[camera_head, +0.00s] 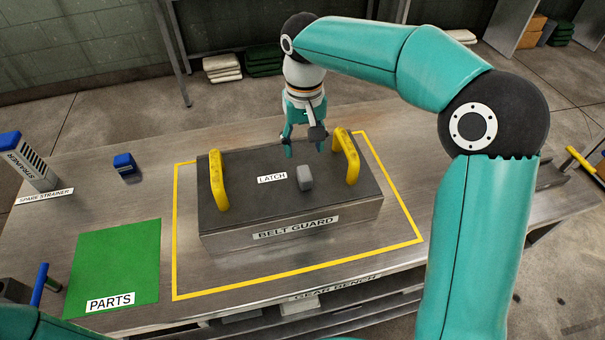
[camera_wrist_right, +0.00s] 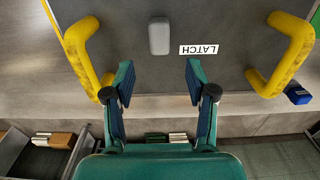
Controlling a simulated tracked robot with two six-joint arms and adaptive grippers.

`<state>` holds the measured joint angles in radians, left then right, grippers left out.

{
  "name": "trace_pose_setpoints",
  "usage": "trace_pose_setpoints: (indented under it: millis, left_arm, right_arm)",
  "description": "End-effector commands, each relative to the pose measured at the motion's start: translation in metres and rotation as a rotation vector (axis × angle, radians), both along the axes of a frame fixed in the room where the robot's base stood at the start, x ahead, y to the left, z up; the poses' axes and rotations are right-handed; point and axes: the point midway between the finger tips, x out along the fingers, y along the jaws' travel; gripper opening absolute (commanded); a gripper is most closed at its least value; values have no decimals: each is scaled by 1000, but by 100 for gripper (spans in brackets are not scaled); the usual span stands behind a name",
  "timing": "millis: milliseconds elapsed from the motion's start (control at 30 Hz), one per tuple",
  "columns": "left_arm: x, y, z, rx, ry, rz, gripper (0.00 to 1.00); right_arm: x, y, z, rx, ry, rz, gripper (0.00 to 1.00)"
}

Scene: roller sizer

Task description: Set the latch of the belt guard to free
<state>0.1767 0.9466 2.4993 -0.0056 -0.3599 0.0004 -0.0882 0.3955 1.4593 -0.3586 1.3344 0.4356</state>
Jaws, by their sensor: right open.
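The belt guard (camera_head: 290,220) is a dark grey box with two yellow handles, standing inside a yellow outline on the bench. Its latch (camera_head: 305,178) is a small grey block on the top, to the right of the LATCH label (camera_head: 272,178). The latch also shows in the wrist view (camera_wrist_right: 159,37), upside down relative to the head view. My right gripper (camera_head: 304,150) hangs over the far edge of the guard, behind the latch. In the wrist view its fingers (camera_wrist_right: 160,80) are apart with nothing between them, and the latch lies beyond the fingertips. My left gripper is not in view.
Yellow handles (camera_head: 219,181) and (camera_head: 346,157) rise on both sides of the latch. A green parts mat (camera_head: 115,262), a blue block (camera_head: 125,164) and a spare strainer (camera_head: 32,165) are on the left of the bench. The bench between mat and strainer is mostly clear.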

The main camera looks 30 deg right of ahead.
Motion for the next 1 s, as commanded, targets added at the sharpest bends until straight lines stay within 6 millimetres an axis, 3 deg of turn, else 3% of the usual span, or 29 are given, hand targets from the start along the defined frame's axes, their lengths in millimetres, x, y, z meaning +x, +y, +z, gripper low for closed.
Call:
trace_pose_setpoints:
  millis: [200, 500, 933, 1000]
  left_arm:
    - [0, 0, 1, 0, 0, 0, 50]
    - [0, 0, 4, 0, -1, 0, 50]
    - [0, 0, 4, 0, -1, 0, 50]
    - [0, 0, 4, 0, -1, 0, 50]
  right_arm:
    - [-1, 0, -49, -1, 5, 1, 56]
    - [0, 0, -93, -1, 2, 1, 56]
    - [0, 1, -102, 0, 0, 1, 56]
    - [0, 1, -102, 0, 0, 1, 45]
